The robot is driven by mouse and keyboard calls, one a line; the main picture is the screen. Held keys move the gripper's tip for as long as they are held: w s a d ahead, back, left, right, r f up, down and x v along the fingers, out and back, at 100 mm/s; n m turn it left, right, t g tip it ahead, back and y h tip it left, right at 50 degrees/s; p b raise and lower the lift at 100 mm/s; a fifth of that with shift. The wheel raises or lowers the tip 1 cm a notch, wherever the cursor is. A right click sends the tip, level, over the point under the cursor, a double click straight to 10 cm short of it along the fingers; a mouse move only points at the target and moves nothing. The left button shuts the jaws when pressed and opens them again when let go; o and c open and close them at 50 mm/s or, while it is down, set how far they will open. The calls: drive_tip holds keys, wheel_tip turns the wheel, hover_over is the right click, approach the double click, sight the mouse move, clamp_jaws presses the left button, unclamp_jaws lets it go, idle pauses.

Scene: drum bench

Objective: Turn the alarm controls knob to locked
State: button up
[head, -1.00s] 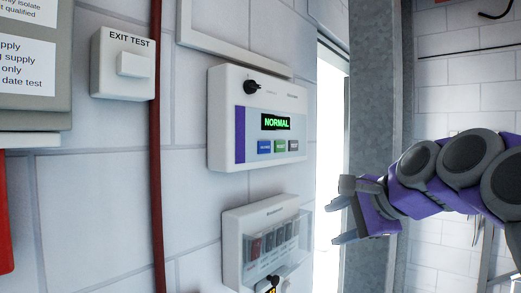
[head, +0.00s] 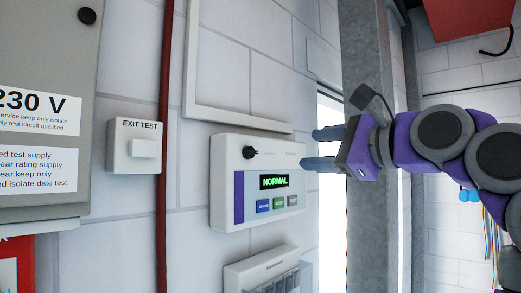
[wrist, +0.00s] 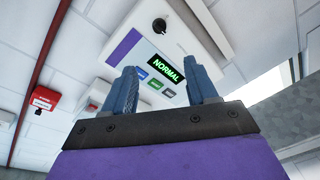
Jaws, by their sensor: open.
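The alarm control panel (head: 225,200) is a white box on the wall with a purple stripe, a green NORMAL display (head: 274,182) and a row of small buttons. A black knob (head: 249,152) sits at its upper left; the knob (wrist: 159,25) also shows near the top of the wrist view. My gripper (head: 312,149) is open and empty, at the right of the panel, its two fingers pointing left. In the wrist view its fingertips (wrist: 166,72) frame the display area, with the knob beyond them. The fingers are apart from the knob.
An EXIT TEST switch (head: 134,148) and a red pipe (head: 164,120) are left of the panel. A second white unit (head: 262,272) is below it. A grey steel post (head: 369,60) stands behind my gripper. A grey 230 V cabinet (head: 40,60) is at the far left.

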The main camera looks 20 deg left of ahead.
sight(255, 154)
drive_tip(key=p+x, duration=0.8)
drive_tip(key=x, duration=0.8)
drive_tip(key=shift+w+a+r, duration=0.15)
drive_tip(key=shift+w+a, duration=0.1)
drive_tip(key=shift+w+a+f, duration=0.15)
drive_tip(key=shift+a+f, duration=0.05)
drive_tip(key=shift+a, duration=0.4)
drive_tip(key=shift+d, duration=0.1)
drive_tip(key=c, duration=1.1)
